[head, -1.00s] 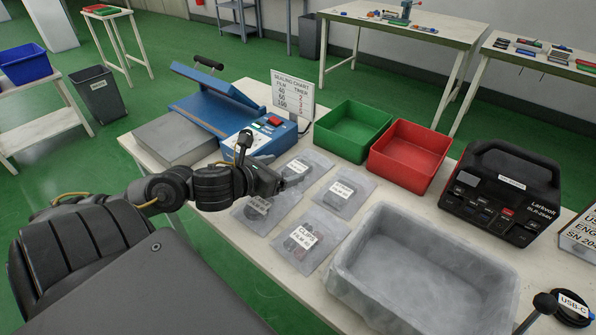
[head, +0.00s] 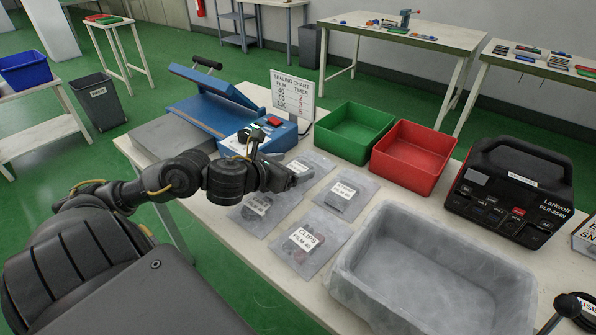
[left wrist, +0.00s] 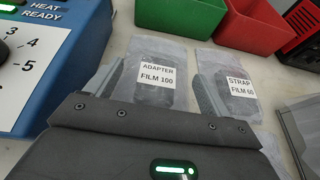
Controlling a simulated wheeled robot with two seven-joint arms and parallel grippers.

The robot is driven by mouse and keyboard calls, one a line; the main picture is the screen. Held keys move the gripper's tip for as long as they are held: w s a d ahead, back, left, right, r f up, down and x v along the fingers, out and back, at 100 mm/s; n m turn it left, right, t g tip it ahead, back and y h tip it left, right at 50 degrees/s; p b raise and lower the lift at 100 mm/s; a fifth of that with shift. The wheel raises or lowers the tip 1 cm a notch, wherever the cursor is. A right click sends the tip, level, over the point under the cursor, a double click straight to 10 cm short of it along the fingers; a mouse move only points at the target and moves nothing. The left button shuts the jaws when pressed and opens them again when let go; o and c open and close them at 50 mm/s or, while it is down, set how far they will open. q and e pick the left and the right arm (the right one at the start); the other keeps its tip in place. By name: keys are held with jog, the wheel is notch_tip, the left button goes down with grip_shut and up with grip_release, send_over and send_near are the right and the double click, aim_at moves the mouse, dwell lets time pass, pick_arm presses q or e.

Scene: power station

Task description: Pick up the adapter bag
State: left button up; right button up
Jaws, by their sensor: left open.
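The adapter bag (left wrist: 158,92) is a clear flat bag with a white label reading ADAPTER FILM 100. In the head view the adapter bag (head: 318,162) lies on the bench, the back left one of several bags, partly hidden by my gripper. My left gripper (head: 297,181) is open and empty at the bag's near side. In the left wrist view its fingers (left wrist: 160,95) show on either side of the bag's label. Whether they touch the bag I cannot tell. My right gripper is not in view.
The STRAP bag (head: 345,194) is close on the right; the CLIPS bag (head: 312,253) and another bag (head: 245,218) lie nearer. The blue sealer (head: 215,110) stands left, green (head: 350,145) and red bins (head: 412,165) behind, a grey tray (head: 435,275) right.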

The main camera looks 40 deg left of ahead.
aim_at(304, 163)
pick_arm(q)
jog(key=x, duration=0.4)
jog(key=shift+w+f, duration=0.1)
jog(key=shift+f, duration=0.05)
jog(key=shift+c, duration=0.4)
jog(key=c, duration=1)
jog(key=shift+c, duration=0.2)
